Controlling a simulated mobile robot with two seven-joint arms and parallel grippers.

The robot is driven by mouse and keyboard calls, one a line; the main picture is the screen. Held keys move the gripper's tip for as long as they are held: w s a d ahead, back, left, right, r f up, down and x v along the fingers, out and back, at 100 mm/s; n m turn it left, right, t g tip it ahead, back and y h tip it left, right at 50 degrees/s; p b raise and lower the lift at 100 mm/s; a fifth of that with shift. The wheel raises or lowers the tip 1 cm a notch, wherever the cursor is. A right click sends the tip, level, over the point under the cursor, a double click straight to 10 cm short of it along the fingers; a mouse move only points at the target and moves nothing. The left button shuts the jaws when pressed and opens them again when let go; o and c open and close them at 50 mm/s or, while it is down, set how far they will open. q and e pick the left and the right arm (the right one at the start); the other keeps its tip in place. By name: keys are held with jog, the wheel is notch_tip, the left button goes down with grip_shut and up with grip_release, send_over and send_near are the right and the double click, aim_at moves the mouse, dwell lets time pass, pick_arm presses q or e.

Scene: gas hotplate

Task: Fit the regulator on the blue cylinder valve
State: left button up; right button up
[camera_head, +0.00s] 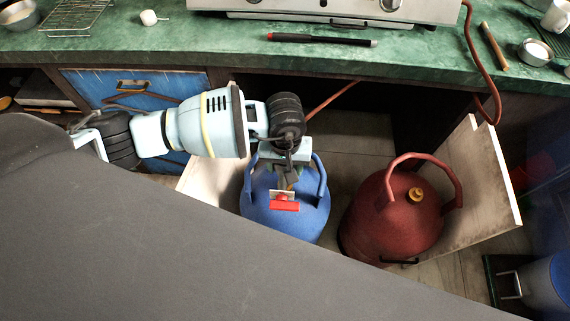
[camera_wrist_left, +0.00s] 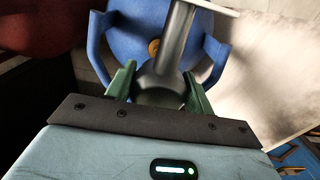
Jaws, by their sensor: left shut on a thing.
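The blue cylinder (camera_head: 262,212) stands upright on the floor under the counter, with two blue handles at its top. My left gripper (camera_head: 291,158) is above it, shut on the dark grey regulator (camera_head: 291,175). In the left wrist view, the green fingers of the left gripper (camera_wrist_left: 159,88) clasp the round end of the regulator (camera_wrist_left: 178,40). Its stem reaches out over the blue cylinder (camera_wrist_left: 135,28). The brass valve (camera_wrist_left: 154,47) shows just left of the stem; whether they touch cannot be told. A red piece (camera_head: 285,204) with a white plate shows at the blue cylinder's front. My right gripper is out of view.
A dark red cylinder (camera_head: 392,228) with a brass valve stands close on the right. An open cabinet door (camera_head: 470,190) is beyond it. The green counter (camera_head: 200,45) overhangs behind, carrying the hotplate (camera_head: 300,8). A red hose (camera_head: 470,50) hangs at the right.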

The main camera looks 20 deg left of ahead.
pick_arm(q)
jog(key=shift+f+b, duration=1.3)
jog(key=shift+f, duration=0.35)
jog(key=shift+f+b, duration=0.95)
jog(key=shift+f, duration=0.25)
jog(key=shift+f+b, duration=0.55)
jog(key=shift+f+b, duration=0.35)
jog(key=shift+f, duration=0.05)
jog(key=shift+f+b, duration=0.25)
jog(key=shift+b, duration=0.1)
dwell(1.3)
